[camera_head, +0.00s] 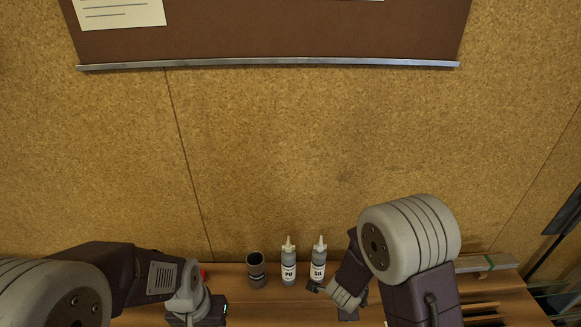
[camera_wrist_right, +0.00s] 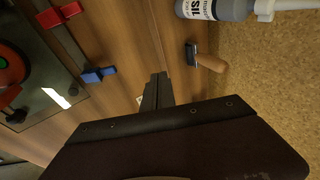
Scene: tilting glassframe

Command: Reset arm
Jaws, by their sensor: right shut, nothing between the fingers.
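My right gripper (camera_wrist_right: 157,80) is shut and empty in the right wrist view, its dark fingers together above the wooden bench. In the head view my right arm bends down at the lower right, and its fingertips cannot be made out. My left arm comes in from the left in the head view. The dark body of my left gripper (camera_head: 196,313) shows at the bottom edge, with a small green light beside it. Its fingers are hidden, so I cannot tell whether it is open.
On the bench stand a dark cup (camera_head: 256,270), a bottle marked PU (camera_head: 288,264) and another bottle (camera_head: 318,262). A wooden-handled tool (camera_wrist_right: 210,62) lies near my right fingers. A glass pane with red (camera_wrist_right: 58,14) and blue (camera_wrist_right: 98,75) clamps lies left. A cork wall (camera_head: 330,160) rises behind.

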